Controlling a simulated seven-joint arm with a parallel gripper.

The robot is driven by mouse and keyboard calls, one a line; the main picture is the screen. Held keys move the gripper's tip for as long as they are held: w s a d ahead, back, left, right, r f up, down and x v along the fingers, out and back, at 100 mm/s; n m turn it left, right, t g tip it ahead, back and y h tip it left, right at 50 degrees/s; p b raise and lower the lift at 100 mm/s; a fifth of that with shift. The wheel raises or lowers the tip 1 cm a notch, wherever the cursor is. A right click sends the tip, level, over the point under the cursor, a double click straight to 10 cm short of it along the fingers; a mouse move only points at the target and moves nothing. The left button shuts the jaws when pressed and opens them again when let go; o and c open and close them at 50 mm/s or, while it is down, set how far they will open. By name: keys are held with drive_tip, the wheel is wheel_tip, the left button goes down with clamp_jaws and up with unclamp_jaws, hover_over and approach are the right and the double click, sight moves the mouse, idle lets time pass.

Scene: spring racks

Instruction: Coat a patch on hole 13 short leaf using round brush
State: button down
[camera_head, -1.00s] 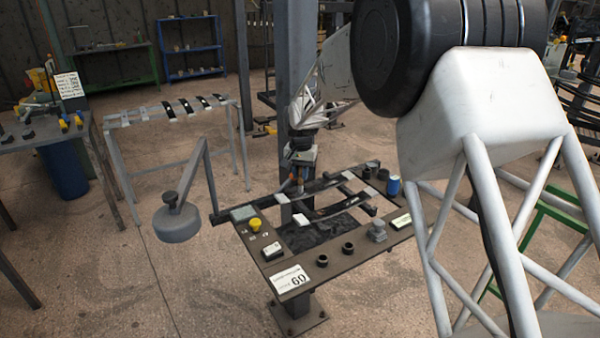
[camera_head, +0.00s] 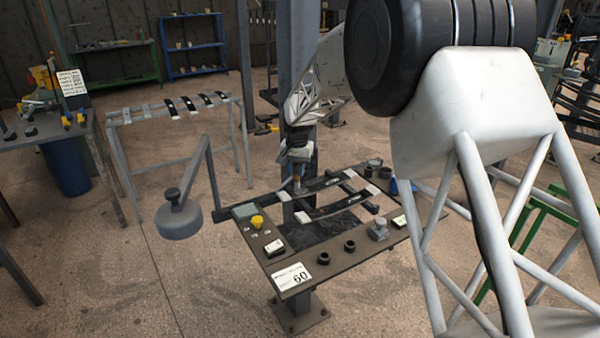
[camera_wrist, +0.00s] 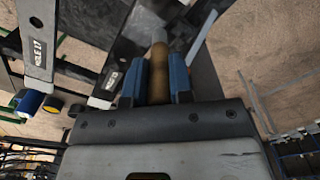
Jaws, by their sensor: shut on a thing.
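My gripper (camera_head: 298,180) is above the far left part of the dark bench. In the wrist view its blue fingers (camera_wrist: 158,82) are shut on a brush with a round wooden handle (camera_wrist: 158,80). The bristle end cannot be made out. Dark leaves lie across the bench, and one leaf (camera_head: 325,211) shows in front of the gripper. I cannot read a 13 for certain on either.
The bench rim (camera_head: 345,262) carries black cups (camera_head: 350,246), a yellow button (camera_head: 257,222) and a grey knob (camera_head: 379,230). A grey round weight on an arm (camera_head: 179,220) stands at left. A rack with several leaves (camera_head: 180,106) is behind.

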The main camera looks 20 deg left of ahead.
drive_tip(key=shift+s+d, duration=1.25)
wheel_tip(320, 180, up, 8)
drive_tip(key=shift+s+d, duration=0.2)
drive_tip(key=shift+f, duration=0.1)
drive_tip(key=shift+w+d+f, duration=0.1)
drive_tip(key=shift+w+d, duration=0.4)
drive_tip(key=shift+f, duration=0.1)
